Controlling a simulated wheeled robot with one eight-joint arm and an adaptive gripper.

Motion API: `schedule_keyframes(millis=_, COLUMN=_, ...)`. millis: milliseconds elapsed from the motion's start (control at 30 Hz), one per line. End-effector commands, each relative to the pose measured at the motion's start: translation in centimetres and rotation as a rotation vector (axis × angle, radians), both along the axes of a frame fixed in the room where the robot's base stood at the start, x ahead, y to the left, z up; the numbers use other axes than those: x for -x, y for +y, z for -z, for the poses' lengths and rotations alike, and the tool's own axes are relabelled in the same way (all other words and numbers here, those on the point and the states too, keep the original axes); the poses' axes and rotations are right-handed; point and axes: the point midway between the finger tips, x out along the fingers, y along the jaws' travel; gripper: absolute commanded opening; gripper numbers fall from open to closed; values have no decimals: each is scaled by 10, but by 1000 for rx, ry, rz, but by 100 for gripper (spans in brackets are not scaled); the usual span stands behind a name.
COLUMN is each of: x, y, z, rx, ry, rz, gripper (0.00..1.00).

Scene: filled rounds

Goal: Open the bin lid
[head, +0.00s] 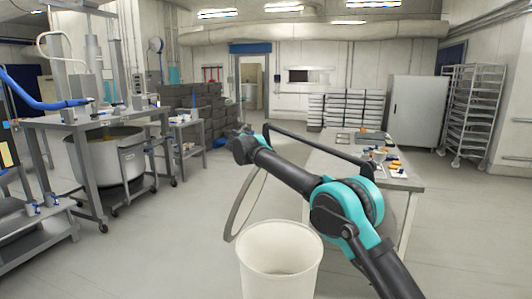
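A white round bin (280,262) stands on the floor at the bottom centre, just left of my arm. Its mouth is uncovered and I see into its pale inside. The lid (234,212), a thin round disc seen nearly edge-on, stands steeply tilted at the bin's back left rim. My black and teal arm reaches up from the lower right, and its dark far end lies above the lid's upper edge. I cannot make out my gripper's fingers, nor whether they touch the lid.
A table (405,183) with small items and trays stands behind my arm to the right. A large steel vat (122,165) and metal frames stand at the left. Stacked dark crates (200,108) are at the back. The floor left of the bin is clear.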

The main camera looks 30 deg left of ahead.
Motion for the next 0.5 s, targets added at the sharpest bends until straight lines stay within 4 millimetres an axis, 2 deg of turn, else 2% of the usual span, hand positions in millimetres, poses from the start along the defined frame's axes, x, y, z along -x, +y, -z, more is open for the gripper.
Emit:
schedule_keyframes(millis=300, x=59, y=-8, z=-24, rx=0, ry=0, rz=-1, gripper=36)
schedule_keyframes(millis=500, x=82, y=-11, z=-34, rx=1, ry=0, rz=1, gripper=36)
